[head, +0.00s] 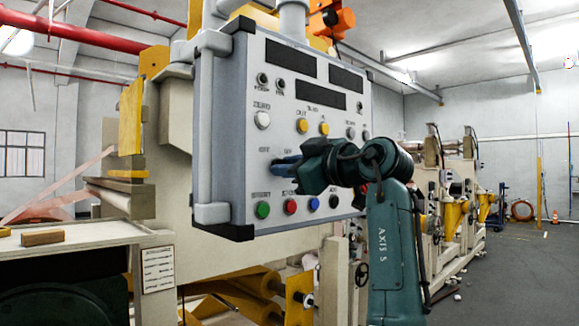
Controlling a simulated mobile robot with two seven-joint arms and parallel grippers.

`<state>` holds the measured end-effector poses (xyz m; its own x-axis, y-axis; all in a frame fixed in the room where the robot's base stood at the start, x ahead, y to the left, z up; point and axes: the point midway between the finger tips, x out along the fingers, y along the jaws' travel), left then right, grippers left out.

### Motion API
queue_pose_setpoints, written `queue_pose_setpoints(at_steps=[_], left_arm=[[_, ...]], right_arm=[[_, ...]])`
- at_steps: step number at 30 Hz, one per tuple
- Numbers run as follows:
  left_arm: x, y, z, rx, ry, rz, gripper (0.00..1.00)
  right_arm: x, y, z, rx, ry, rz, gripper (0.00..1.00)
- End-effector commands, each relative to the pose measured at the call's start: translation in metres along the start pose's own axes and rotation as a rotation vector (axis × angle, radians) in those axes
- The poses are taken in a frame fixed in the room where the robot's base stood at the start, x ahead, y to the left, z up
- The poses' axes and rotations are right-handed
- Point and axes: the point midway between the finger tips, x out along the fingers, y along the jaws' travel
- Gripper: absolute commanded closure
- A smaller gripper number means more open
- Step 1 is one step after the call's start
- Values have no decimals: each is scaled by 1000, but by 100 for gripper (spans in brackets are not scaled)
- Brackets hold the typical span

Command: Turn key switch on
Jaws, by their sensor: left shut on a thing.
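A grey control panel (225,100) with dark displays and rows of buttons hangs at the centre of the head view. My left gripper (280,167) reaches its middle row, its bluish fingertips at the panel face. It is shut on the key switch, which the fingers hide, so I cannot tell its turn angle. Part of the panel's lettering shows just above the fingers. My dark green arm rises from below, to the right of the panel. My right gripper is not in view.
Green (263,210), red (290,207) and blue (314,204) buttons sit close below the gripper. A white button (262,120) and yellow buttons (302,126) are above. A beige machine (165,215) stands behind. Open floor (500,285) lies at the right.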

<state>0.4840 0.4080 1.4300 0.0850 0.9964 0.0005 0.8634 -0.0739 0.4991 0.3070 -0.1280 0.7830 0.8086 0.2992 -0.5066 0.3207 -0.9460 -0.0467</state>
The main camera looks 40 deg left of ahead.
Motion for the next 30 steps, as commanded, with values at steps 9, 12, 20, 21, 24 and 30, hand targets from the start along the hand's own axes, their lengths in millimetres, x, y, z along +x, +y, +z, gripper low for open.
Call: queue_pose_setpoints(at_steps=[9,12,20,21,24,30], left_arm=[[0,0,0,21,-1,-2,100],[0,0,0,54,-1,-2,100],[0,1,-1,226,-1,-1,100],[0,1,-1,262,-1,-2,100],[0,1,-2,356,-1,-1,100],[0,1,-2,546,-2,-1,100]], right_arm=[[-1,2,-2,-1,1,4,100],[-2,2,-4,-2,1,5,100],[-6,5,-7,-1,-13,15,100],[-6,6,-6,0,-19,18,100],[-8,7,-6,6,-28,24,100],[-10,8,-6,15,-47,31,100]])
